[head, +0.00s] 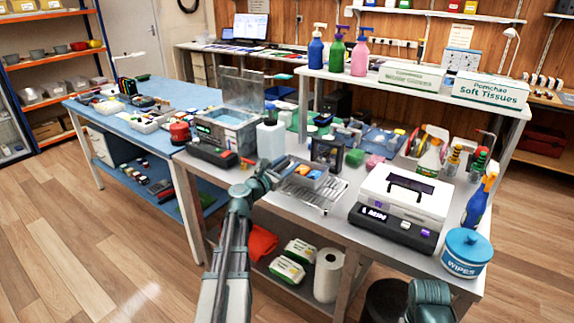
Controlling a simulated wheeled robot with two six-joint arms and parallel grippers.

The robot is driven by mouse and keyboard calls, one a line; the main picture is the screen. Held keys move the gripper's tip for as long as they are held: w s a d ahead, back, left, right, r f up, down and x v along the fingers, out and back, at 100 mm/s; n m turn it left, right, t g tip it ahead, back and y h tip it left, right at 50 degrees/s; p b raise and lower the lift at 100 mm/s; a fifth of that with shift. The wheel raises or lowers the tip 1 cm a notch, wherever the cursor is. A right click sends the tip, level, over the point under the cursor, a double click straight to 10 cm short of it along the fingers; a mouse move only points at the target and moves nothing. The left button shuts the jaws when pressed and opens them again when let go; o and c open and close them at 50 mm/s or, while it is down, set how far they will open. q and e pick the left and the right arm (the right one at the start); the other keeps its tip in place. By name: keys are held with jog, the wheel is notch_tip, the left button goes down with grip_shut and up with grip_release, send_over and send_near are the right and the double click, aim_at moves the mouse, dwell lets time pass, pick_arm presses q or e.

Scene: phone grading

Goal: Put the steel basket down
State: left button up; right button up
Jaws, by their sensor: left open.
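The steel basket (318,182) is a small grey open box with blue and orange items in it. It sits on or just over a wire rack (312,196) near the front edge of the grey bench; I cannot tell whether a small gap remains. My left gripper (270,173) is open at the basket's left end, very close to it; contact is too small to make out. Only a dark green part of my right arm shows at the bottom right, and its gripper is out of view.
A cleaner with a clear raised lid (228,122) and a white jug (270,139) stand left of the basket. A black-and-white device (402,200) and a wipes tub (466,252) stand right. A shelf with pump bottles (337,52) rises behind.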

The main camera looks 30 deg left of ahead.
pick_arm(q)
jog(key=shift+r, duration=0.15)
jog(key=s, duration=1.2)
jog(key=shift+a, duration=0.45)
